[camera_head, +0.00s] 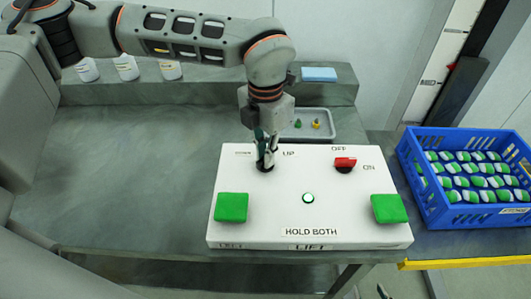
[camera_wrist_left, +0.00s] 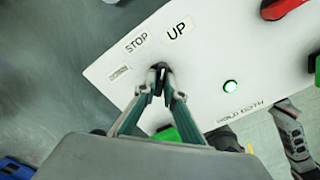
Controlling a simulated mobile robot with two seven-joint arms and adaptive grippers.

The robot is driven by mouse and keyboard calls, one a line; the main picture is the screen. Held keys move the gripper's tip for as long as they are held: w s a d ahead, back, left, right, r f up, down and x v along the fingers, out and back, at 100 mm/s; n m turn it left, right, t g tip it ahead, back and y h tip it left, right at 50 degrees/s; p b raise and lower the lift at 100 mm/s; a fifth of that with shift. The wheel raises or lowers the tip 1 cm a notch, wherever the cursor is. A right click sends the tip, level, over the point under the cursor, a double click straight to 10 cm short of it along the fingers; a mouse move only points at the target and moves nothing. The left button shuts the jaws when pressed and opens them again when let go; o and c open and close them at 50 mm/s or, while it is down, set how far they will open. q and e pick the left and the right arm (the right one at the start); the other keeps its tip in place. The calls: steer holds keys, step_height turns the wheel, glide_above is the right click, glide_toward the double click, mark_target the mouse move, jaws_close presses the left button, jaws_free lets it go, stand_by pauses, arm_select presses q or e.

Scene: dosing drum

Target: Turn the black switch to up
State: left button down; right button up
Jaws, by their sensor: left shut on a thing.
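The white control box (camera_head: 310,215) stands on the grey bench, with STOP and UP labels legible in the left wrist view (camera_wrist_left: 205,75). My left gripper (camera_head: 266,163) reaches down from above to the box's upper left. Its fingers are shut on the black switch, which shows as a small dark piece between the fingertips in the left wrist view (camera_wrist_left: 158,72). The fingers hide most of the switch, so I cannot tell which label it points to. A dark tip at the lower edge of the head view, seemingly my right gripper (camera_head: 383,292), is mostly cut off.
The box also carries a red switch (camera_head: 345,164), a lit round lamp (camera_head: 308,198) and green pads left (camera_head: 231,208) and right (camera_head: 389,209). A blue crate (camera_head: 468,208) of green-and-white items stands at right. A grey tray (camera_head: 325,137) lies behind. The bench left is clear.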

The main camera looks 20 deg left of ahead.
arm_select(q)
steer(key=shift+r, duration=0.1)
steer(key=c, duration=2.1)
jaws_free()
steer(key=shift+c, duration=0.2)
step_height(320, 180, up, 12)
